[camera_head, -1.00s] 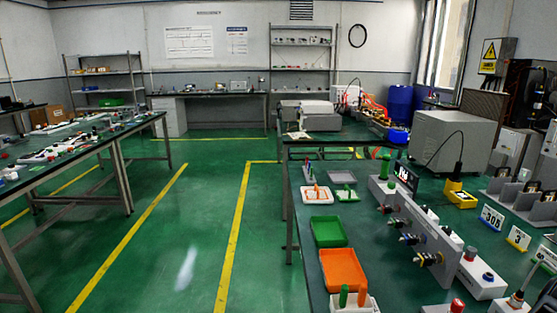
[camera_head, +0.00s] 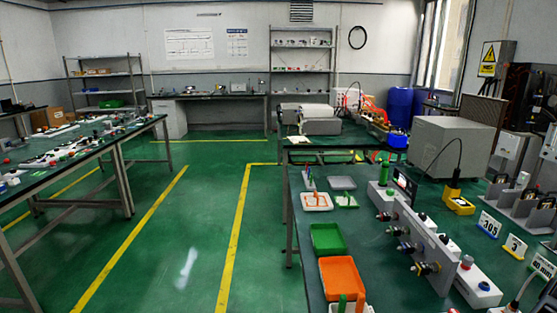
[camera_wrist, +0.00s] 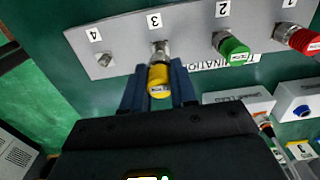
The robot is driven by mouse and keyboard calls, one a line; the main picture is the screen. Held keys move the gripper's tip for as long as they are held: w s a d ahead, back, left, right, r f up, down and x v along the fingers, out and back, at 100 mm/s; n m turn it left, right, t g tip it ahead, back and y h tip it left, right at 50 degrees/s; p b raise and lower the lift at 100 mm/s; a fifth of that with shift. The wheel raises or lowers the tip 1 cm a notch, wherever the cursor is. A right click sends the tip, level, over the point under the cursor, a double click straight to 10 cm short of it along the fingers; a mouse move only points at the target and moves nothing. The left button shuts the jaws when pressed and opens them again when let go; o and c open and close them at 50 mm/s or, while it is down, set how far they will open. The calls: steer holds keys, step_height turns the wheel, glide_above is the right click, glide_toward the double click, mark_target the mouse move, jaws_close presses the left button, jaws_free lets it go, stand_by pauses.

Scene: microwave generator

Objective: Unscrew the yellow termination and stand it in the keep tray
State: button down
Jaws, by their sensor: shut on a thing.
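In the wrist view the yellow termination (camera_wrist: 159,81) sits at port 3 of the grey panel (camera_wrist: 120,60), in line with the metal connector there. My gripper (camera_wrist: 160,92) is shut on it, with a dark blue finger on each side. A green termination (camera_wrist: 232,50) is at port 2 and a red one (camera_wrist: 298,39) at port 1; port 4 shows only bare metal. The head view shows the panel (camera_head: 440,252) on the bench, but my gripper is not seen there. I cannot tell which tray is the keep tray.
On the bench's left side lie a green tray (camera_head: 327,239), an orange tray (camera_head: 343,279), a white tray with orange pegs (camera_head: 316,201) and a grey tray (camera_head: 342,183). A large grey box (camera_head: 448,146) stands behind. The floor left of the bench is clear.

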steer(key=shift+r+p, duration=0.95)
steer(key=shift+r, duration=0.3)
